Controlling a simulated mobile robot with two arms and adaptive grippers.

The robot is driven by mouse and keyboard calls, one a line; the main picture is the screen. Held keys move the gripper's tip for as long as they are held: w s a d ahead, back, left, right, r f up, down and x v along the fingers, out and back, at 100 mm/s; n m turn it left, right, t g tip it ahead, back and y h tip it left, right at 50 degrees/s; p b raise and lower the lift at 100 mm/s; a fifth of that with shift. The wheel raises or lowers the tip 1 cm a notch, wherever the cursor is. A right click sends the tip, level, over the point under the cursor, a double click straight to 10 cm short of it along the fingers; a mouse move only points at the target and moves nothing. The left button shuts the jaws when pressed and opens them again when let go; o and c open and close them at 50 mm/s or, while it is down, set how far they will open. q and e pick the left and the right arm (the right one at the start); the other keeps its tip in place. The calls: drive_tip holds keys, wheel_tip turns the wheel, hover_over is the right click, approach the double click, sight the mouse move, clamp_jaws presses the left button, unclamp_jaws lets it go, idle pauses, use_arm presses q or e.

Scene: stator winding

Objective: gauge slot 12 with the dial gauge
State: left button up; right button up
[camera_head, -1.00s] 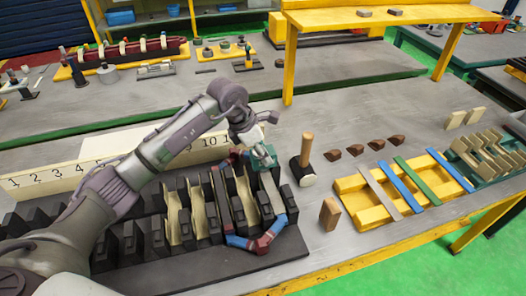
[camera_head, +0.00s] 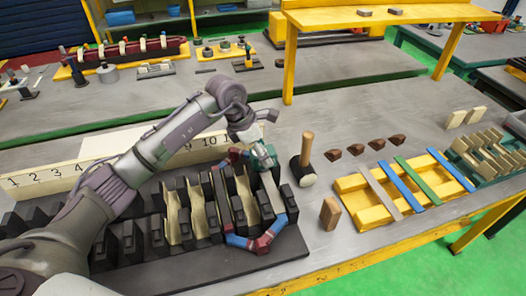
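The black stator block (camera_head: 282,246) lies at the front left, with upright dark teeth and cream liners in some slots. A cream number board (camera_head: 95,148) stands behind it; my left arm covers some numbers, and I cannot read a 12. A blue and red coil (camera_head: 262,245) sits around the right-hand teeth. My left gripper (camera_head: 262,158) is over the far right end of the block, close to the coil's far end. Its fingers are small and partly hidden, so I cannot tell whether they hold anything. I cannot clearly identify the dial gauge. My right gripper is out of view.
A mallet (camera_head: 304,165) stands just right of the block, with a wooden block (camera_head: 330,213) nearer the front. Several brown wedges (camera_head: 356,150) lie behind a yellow tray (camera_head: 372,213) with coloured strips. A yellow shelf (camera_head: 385,14) rises at the back. Bare bench lies behind the wedges.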

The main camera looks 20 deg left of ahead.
use_arm(q)
drive_tip(key=v, duration=1.1)
drive_tip(key=shift+a, duration=0.15)
drive_tip(key=shift+s+r, duration=0.15)
idle(1.5)
